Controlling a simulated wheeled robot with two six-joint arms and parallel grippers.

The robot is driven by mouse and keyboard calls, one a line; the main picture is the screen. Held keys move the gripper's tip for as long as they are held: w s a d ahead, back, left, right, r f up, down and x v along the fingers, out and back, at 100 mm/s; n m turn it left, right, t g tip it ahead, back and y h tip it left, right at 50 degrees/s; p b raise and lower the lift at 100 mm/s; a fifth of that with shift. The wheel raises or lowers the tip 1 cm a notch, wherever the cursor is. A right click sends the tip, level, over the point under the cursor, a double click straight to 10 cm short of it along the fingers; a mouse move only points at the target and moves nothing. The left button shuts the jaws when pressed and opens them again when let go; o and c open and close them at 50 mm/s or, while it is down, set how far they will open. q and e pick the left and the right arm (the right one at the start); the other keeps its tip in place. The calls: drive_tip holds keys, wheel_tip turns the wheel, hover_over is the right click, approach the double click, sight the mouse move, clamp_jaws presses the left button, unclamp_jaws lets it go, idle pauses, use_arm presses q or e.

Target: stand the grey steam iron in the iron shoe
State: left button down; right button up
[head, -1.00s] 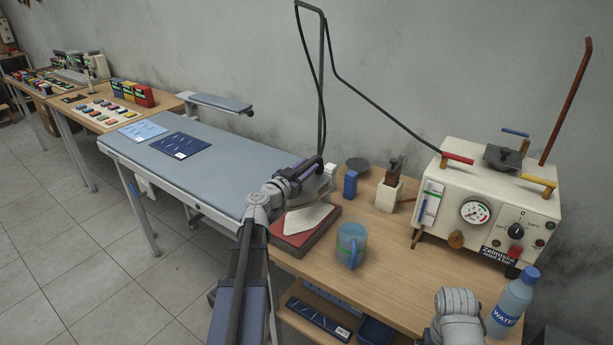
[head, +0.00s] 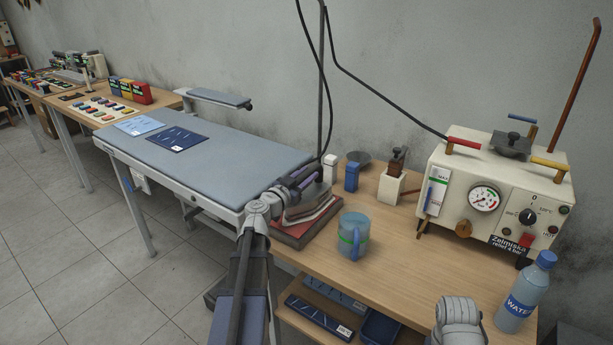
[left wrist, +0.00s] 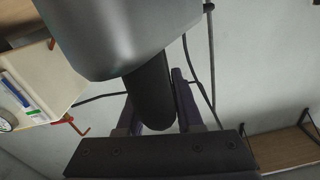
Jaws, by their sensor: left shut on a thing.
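My left gripper (head: 300,177) is shut on the dark handle of the grey steam iron. In the left wrist view the iron's grey body (left wrist: 125,35) fills the top, and its black handle (left wrist: 150,95) sits between the fingers. In the head view my gripper and arm hide most of the iron. The pale iron shoe (head: 318,214) lies on a red pad (head: 300,235) at the table's left edge, below the gripper. The iron is over the shoe; I cannot tell whether it touches it.
Behind are a small blue block (head: 351,178) and a white holder (head: 391,187). The steam boiler (head: 500,195) and water bottle (head: 526,292) are at right. The ironing board (head: 220,150) is left; a cable hangs near the gripper.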

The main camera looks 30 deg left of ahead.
use_arm(q)
drive_tip(key=shift+f, duration=0.4)
drive_tip(key=shift+r, duration=0.1)
drive_tip(key=c, duration=0.6)
unclamp_jaws()
drive_tip(key=shift+o, duration=0.2)
drive_tip(key=shift+s, duration=0.1)
drive_tip(key=s, duration=1.2)
drive_tip(key=shift+a, duration=0.3)
